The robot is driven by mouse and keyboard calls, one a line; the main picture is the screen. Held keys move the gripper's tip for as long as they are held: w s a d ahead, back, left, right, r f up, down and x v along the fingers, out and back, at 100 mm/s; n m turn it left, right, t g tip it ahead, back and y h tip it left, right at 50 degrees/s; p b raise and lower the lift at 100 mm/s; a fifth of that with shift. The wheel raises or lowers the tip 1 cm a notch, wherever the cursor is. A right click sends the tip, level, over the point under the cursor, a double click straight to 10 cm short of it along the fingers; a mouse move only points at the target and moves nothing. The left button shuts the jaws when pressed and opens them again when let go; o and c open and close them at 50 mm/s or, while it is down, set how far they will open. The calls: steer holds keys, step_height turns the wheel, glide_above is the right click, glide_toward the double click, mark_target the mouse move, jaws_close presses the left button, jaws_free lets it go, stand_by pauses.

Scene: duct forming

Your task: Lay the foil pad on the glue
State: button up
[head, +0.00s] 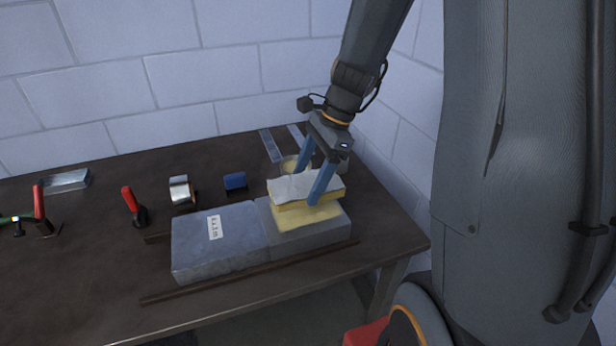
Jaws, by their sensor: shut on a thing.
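The foil pad (285,189) is a flat yellow block with a crinkled silver-white top. My gripper (308,188) has blue fingers and is shut on the pad, one finger on its near side and the other at its far side. The glue (300,219) is a pale yellow patch on top of the right part of a grey duct (220,245). The pad is held roughly level over the far part of the patch and hides some of it. I cannot tell whether the pad touches the glue.
Dark rails lie along the duct on the table (90,265). Behind it are a silver tape roll (180,189), a blue block (235,182), and a round container (289,165) partly hidden. A block wall closes the back.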

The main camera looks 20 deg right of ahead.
steer(key=shift+f+b, duration=1.15)
steer(key=shift+f, duration=1.3)
steer(key=o, duration=1.1)
steer(key=b+v, duration=0.1)
steer(key=v, duration=0.6)
steer(key=shift+d+r, duration=0.15)
steer(key=shift+r, duration=0.25)
steer(key=shift+d, duration=0.1)
